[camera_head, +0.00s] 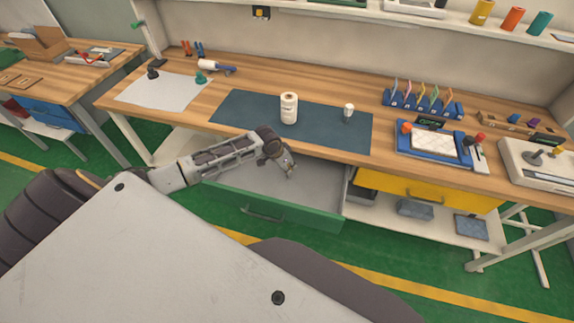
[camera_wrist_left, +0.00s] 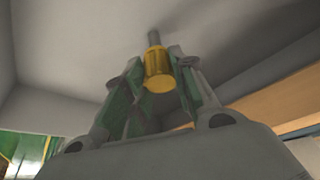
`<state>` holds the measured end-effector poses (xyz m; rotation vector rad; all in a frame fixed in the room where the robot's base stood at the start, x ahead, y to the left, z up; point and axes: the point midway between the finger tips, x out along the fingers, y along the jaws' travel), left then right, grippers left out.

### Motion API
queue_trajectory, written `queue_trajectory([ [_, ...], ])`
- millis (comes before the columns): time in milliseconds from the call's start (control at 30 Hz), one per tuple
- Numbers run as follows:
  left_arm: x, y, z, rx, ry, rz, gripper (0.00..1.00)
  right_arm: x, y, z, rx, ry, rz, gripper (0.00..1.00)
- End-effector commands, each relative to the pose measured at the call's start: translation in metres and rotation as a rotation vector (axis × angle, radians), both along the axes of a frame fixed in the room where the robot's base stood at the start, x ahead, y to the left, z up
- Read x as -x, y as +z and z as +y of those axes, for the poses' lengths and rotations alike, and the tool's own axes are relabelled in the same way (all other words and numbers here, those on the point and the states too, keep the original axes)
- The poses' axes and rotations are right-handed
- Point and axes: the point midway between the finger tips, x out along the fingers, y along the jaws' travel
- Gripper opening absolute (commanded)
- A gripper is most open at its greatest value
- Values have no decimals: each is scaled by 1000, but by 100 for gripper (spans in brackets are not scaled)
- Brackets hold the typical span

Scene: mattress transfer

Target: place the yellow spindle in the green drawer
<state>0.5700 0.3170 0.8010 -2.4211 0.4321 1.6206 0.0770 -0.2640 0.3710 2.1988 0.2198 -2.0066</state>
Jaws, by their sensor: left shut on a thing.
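The green drawer (camera_head: 290,213) is pulled open under the workbench, with its pale grey inside showing. My left gripper (camera_head: 290,167) is over the open drawer, its fingers pointing down toward the inside. In the left wrist view, my left gripper (camera_wrist_left: 155,80) is shut on the yellow spindle (camera_wrist_left: 159,72), a yellow cylinder with a thin grey shaft pointing away from the fingers. The grey drawer inside (camera_wrist_left: 80,70) lies beyond the shaft tip; I cannot tell whether they touch. The spindle is not clearly visible in the head view. My right gripper is not in view.
The wooden workbench (camera_head: 240,85) stands above the drawer, with a dark mat (camera_head: 245,110), a white roll (camera_head: 289,108) and a small white cup (camera_head: 348,113). A yellow drawer (camera_head: 430,191) sits to the right. Grey bins (camera_head: 414,209) rest on the lower shelf.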

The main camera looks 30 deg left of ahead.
Motion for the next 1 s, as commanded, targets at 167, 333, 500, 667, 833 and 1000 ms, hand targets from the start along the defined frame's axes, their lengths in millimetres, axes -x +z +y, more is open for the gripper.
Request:
queue_trajectory([
  [167,0,1,0,0,0,-1,0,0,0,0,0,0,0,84],
  [333,0,-1,0,0,0,-1,0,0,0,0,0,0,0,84],
  [500,0,-2,0,0,0,-1,42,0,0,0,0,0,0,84],
  [667,0,-2,0,0,0,-1,48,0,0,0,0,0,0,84],
  [833,0,-2,0,0,0,-1,48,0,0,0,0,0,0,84],
  [1000,0,1,0,-1,-1,-1,48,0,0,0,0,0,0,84],
])
